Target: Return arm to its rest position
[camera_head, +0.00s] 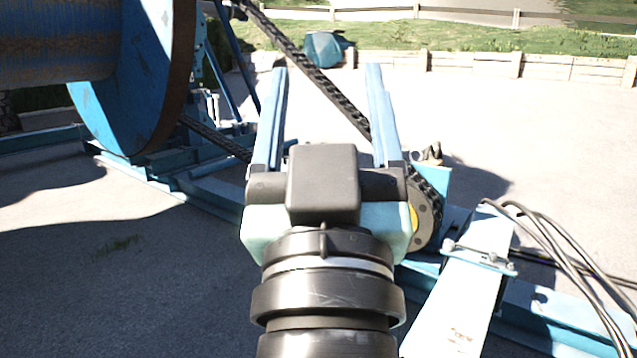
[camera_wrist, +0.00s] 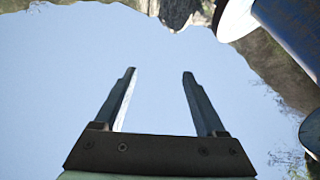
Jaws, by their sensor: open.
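My gripper (camera_head: 325,105) is in the middle of the head view, at the end of my black and pale blue arm. Its two long blue fingers point away from the camera and stand wide apart, with nothing held between them. In the wrist view my gripper (camera_wrist: 158,98) also shows open and empty, with mostly sky between and around the fingers. In the head view a dark chain runs behind the fingers. I cannot tell how far behind them it lies.
A large blue cable reel (camera_head: 140,75) stands at the left on a blue frame. A drive chain (camera_head: 300,55) slopes down to a sprocket (camera_head: 425,210) beside my wrist. A blue post (camera_head: 465,290) and black cables (camera_head: 560,240) are at the lower right. Open pavement (camera_head: 480,110) lies beyond.

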